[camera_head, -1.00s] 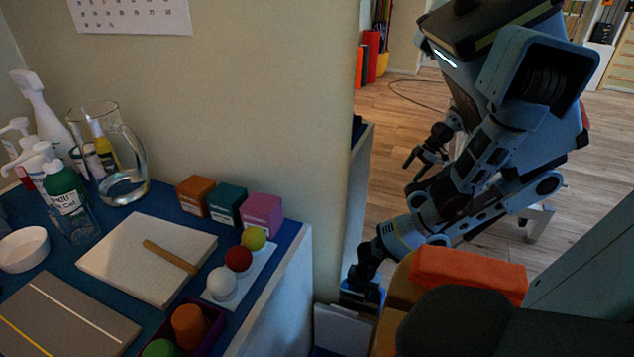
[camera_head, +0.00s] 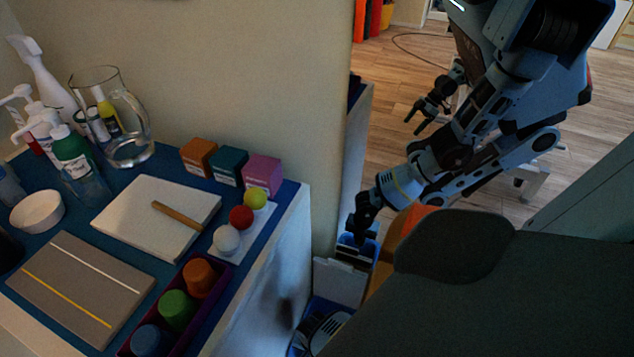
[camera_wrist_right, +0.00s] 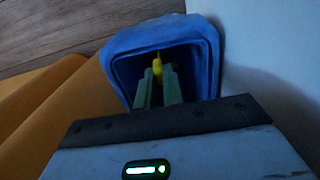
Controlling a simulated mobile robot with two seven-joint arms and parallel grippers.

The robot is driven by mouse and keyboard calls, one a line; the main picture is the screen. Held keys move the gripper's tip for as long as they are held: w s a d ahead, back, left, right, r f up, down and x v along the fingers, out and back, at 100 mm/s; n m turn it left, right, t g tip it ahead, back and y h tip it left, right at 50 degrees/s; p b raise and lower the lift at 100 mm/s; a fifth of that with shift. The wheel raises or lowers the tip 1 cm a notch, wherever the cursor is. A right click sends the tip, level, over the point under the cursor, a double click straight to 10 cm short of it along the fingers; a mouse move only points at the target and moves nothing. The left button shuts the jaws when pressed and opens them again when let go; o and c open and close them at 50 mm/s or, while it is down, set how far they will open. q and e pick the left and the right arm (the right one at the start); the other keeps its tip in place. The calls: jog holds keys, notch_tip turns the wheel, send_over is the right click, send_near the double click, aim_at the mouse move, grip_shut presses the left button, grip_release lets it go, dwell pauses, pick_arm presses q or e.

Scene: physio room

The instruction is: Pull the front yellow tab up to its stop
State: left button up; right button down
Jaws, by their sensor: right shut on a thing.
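The front yellow tab (camera_wrist_right: 157,66) is a small bright yellow piece inside the mouth of a blue holder (camera_wrist_right: 206,50) in the right wrist view. My right gripper (camera_wrist_right: 158,82) reaches into that mouth, with its two greenish fingers shut on the tab. In the head view, my right gripper (camera_head: 358,232) points down at the blue holder (camera_head: 366,250) beside the wall; the tab is hidden there. A second black gripper (camera_head: 420,114), which I take as my left, hangs farther back over the wooden floor with its fingers apart and nothing visible between them.
An orange-tan surface (camera_head: 397,240) stands right beside the holder. A white box (camera_head: 338,282) is below it. A large dark rounded shape (camera_head: 458,245) covers the lower right. The table at left holds a glass jug (camera_head: 128,150), a white pad (camera_head: 150,205) and coloured blocks (camera_head: 228,165).

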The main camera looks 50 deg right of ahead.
notch_tip(320, 180, up, 2)
jog(key=shift+r+p, duration=0.2)
jog(key=shift+p, duration=0.55)
jog(key=shift+f, duration=0.1)
jog(key=c, duration=1.5)
grip_release()
